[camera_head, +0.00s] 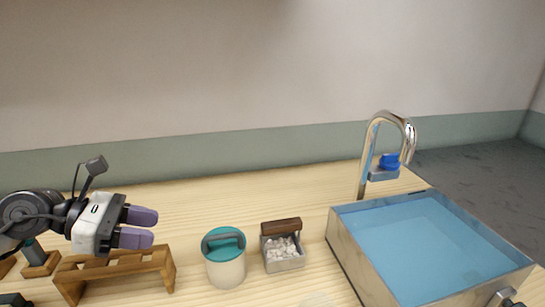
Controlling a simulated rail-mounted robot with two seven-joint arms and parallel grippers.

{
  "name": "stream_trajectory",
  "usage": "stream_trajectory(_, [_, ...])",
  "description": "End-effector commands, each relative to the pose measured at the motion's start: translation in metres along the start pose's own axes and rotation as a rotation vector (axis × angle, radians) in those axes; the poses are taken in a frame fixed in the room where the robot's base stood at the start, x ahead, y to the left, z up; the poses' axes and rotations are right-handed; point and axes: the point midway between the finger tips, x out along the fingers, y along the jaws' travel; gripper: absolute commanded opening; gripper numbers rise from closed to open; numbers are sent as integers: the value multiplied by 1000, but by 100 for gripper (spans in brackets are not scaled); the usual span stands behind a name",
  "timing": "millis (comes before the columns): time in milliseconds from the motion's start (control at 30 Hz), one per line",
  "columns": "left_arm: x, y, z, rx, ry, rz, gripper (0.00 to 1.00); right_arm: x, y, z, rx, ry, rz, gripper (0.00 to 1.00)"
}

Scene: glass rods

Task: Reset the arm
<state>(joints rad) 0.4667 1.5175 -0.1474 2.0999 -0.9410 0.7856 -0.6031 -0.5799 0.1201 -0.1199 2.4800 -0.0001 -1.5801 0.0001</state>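My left gripper (152,228) comes in from the left edge. Its two purple fingers point right with a narrow gap between them, and I see nothing held in the gap. It is above and behind the wooden rack (120,264), and apart from the canister to its right. No glass rod can be made out.
A cream canister (226,272) with a teal lid stands right of the rack. Beside it is a small box of white pieces (284,262) with a brown block. A metal basin of blue liquid (345,254) and a curved tap (364,160) are at right.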

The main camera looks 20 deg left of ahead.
Motion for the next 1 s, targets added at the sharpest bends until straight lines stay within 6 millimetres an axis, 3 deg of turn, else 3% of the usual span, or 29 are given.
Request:
stream_trajectory(167, [2, -1, 8, -28, -31, -10, 39, -10, -1, -3, 4, 0, -3, 43])
stream_trajectory(367, [16, -5, 54, -241, -251, -56, 39, -61, 0, -20, 5, -1, -5, 43])
stream_trajectory(500, [24, -4, 89, -504, -468, -75, 39, -108, 2, -35, 5, 2, -4, 43])
stream_trajectory(700, [22, 4, 119, -931, -740, -50, 39, -170, 6, -54, 1, 2, -1, 43])
stream_trajectory(833, [18, 10, 126, -1223, -887, 1, 39, -208, 8, -66, -3, 0, 2, 43])
stream_trajectory(1000, [10, 10, 119, -1601, -1040, 110, 39, -256, 11, -82, -6, -1, 4, 43])
